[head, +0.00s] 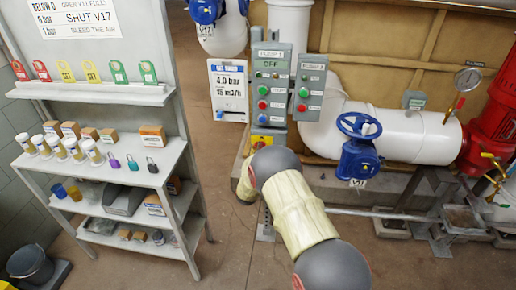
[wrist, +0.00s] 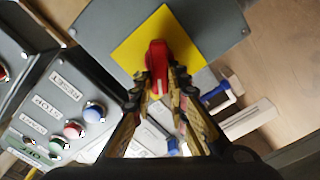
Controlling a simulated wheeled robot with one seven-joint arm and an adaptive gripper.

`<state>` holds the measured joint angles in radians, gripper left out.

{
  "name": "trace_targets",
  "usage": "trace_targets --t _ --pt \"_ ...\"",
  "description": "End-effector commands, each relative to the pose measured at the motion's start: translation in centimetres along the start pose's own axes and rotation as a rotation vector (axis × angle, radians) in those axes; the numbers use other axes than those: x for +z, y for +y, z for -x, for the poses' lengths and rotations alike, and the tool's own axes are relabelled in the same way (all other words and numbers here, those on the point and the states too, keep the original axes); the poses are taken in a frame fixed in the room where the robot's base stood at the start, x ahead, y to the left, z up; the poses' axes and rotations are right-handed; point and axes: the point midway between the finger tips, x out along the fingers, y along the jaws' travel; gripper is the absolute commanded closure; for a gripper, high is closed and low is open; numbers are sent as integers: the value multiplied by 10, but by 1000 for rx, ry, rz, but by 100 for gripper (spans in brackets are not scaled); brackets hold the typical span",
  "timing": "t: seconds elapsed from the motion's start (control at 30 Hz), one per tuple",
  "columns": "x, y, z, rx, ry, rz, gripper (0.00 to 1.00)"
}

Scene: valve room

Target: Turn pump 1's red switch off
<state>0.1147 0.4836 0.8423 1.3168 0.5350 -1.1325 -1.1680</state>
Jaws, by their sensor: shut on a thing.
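The red switch (wrist: 157,55) is a rotary handle on a yellow plate (wrist: 128,48), fixed to a grey box (wrist: 100,22). In the head view the yellow plate (head: 274,139) shows low on the pump's panel, partly behind my arm. My gripper (wrist: 160,82) is shut on the red switch, with one finger on each side of its handle. The handle points from the plate's middle towards my gripper in the wrist view. My fingers are hidden behind my arm in the head view.
The control box (head: 271,75) shows "OFF" above coloured buttons; a second button box (head: 309,87) stands to its right. A blue valve wheel (head: 359,126) and white pipe (head: 408,135) are further right. A loaded shelf rack (head: 180,140) stands left, with clear floor between.

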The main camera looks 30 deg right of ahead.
Motion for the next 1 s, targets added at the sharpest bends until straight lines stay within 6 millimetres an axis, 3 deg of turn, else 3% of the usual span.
trace_targets --t 0.5,1.0 --pt "0 -8 0 0 2 452 100" --pt "3 -12 0 -1 2 654 100"
